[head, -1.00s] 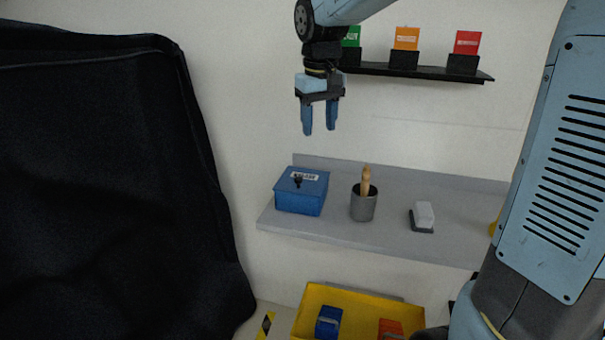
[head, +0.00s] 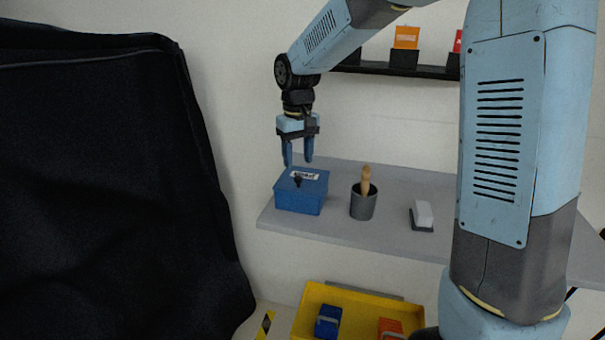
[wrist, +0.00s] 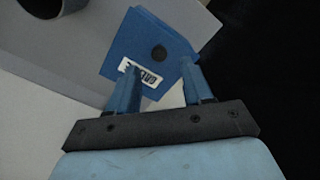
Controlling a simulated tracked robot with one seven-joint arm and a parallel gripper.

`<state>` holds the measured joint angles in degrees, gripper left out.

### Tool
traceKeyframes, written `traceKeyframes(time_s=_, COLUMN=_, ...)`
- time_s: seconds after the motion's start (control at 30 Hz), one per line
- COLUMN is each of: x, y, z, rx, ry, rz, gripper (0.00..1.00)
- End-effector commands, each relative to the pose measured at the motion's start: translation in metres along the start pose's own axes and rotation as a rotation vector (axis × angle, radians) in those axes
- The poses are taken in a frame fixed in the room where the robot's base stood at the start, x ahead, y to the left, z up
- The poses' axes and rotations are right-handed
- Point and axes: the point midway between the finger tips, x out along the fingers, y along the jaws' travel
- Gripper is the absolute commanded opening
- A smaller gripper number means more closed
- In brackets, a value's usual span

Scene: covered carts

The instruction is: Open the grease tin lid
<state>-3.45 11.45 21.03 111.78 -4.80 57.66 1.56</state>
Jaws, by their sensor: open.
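The grease tin is a blue box (head: 299,201) at the left end of the grey shelf. Its lid (head: 312,183) is shut and bears a white label and a small black knob (head: 298,181). In the wrist view the lid (wrist: 140,30), the knob (wrist: 158,53) and the label lie beyond the fingers. My gripper (head: 298,165) points down just above the back of the lid. It is open and empty, and its fingertips (wrist: 160,78) frame the label side in the wrist view. I cannot tell whether the fingers touch the lid.
A grey cup with a wooden-handled tool (head: 363,203) stands right of the tin, with a white and dark block (head: 422,216) farther right. The grey shelf (head: 390,235) has free room between them. A small rack (head: 430,72) hangs above. A black cover (head: 100,190) fills the left.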

Motion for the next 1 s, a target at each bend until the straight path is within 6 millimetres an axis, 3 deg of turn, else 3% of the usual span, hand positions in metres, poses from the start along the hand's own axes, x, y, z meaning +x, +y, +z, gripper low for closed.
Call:
traceKeyframes(time_s=0.1, x=0.021, y=0.0, z=0.0, rx=0.0, ry=-0.003, rz=0.0, gripper=0.5)
traceKeyframes(time_s=0.33, x=0.047, y=0.0, z=0.0, rx=0.0, ry=-0.001, rz=0.0, gripper=0.5)
traceKeyframes(time_s=0.77, x=0.055, y=0.001, z=0.0, rx=0.001, ry=0.001, rz=0.001, gripper=0.5)
traceKeyframes(time_s=1.0, x=0.054, y=0.001, z=0.0, rx=0.002, ry=0.001, rz=0.001, gripper=0.28)
